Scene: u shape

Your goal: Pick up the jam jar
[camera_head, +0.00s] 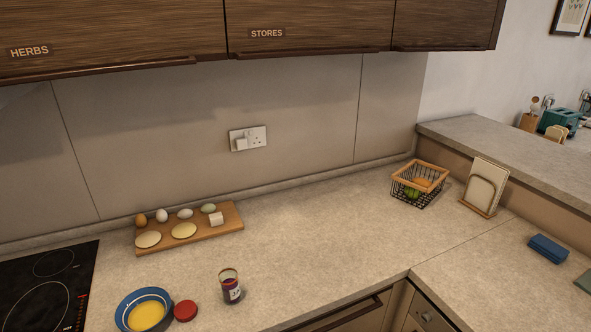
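The jam jar (231,287) stands upright on the stone-look counter near its front edge, below the wall socket. It is a small glass jar with dark purple contents and a pale label, and its top appears open. A round red lid (185,311) lies on the counter to its left, apart from it. Neither of my grippers shows in this view.
A blue bowl (122,308) with yellow contents sits left of the lid. A wooden board (190,240) with eggs and round pieces lies behind. A black hob (40,290) is far left; a wire basket (410,190) stands back right. The counter (310,245) right of the jar is clear.

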